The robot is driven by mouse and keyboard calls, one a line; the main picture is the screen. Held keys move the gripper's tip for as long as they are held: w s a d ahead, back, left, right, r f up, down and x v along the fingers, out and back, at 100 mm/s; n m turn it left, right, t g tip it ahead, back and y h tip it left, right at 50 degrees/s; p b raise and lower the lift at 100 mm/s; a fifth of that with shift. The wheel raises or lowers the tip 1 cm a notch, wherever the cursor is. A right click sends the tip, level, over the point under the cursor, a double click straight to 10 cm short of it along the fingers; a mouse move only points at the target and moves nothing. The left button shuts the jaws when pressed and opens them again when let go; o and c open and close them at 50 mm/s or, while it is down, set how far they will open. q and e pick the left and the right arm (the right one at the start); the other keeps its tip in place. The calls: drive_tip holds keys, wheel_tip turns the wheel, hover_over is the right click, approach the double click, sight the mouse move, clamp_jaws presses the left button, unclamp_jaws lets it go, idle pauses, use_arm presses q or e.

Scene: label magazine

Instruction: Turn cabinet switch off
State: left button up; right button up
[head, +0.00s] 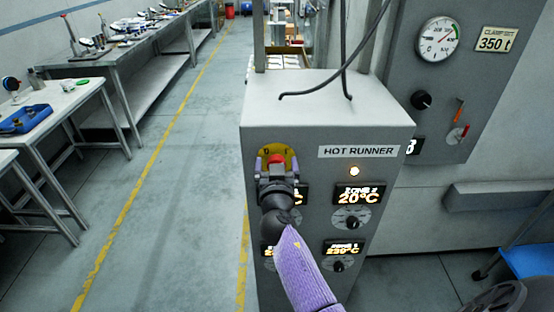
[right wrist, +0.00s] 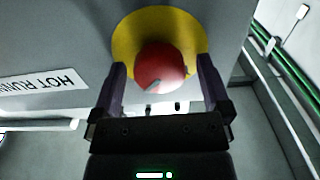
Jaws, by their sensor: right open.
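The cabinet (head: 262,110) is a grey box labelled HOT RUNNER (head: 358,152). Its switch is a red knob (head: 276,160) on a yellow round plate (head: 289,156), at the upper left of the front face. In the right wrist view the red knob (right wrist: 161,68) sits before the yellow plate (right wrist: 128,42), with a small pale mark on its lower part. My right gripper (right wrist: 165,75) is open, one finger on each side of the knob; I cannot tell whether they touch it. In the head view my right gripper (head: 277,178) hides much of the switch. My left gripper is not in view.
A lit lamp (head: 354,171) and several temperature displays with dials, such as the ZONE 2 display (head: 359,195), are beside my right arm. A dark cable (head: 345,60) hangs over the cabinet top. Workbenches (head: 120,50) stand at left; the floor (head: 185,170) between is clear.

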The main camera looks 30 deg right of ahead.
drive_tip(key=shift+a, duration=0.1)
drive_tip(key=shift+c, duration=1.8)
drive_tip(key=c, duration=0.9)
drive_tip(key=shift+n, duration=0.4)
drive_tip(key=shift+n+b, duration=0.4)
drive_tip(key=shift+n, duration=0.7)
drive_tip(key=n, duration=0.5)
drive_tip(key=shift+b, duration=0.3)
drive_tip(key=n, duration=0.3)
drive_tip(key=shift+a, duration=0.1)
drive_tip(key=n, duration=0.4)
drive_tip(key=shift+f, duration=0.1)
drive_tip(key=shift+w+n+p, duration=0.1)
drive_tip(key=shift+n+p, duration=0.2)
drive_tip(key=shift+n, duration=0.8)
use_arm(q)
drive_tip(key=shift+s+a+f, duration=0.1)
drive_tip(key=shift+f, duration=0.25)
use_arm(e)
drive_tip(key=shift+f+n, duration=0.1)
drive_tip(key=shift+n, duration=0.2)
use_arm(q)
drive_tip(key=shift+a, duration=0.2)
use_arm(e)
drive_tip(key=shift+n, duration=0.3)
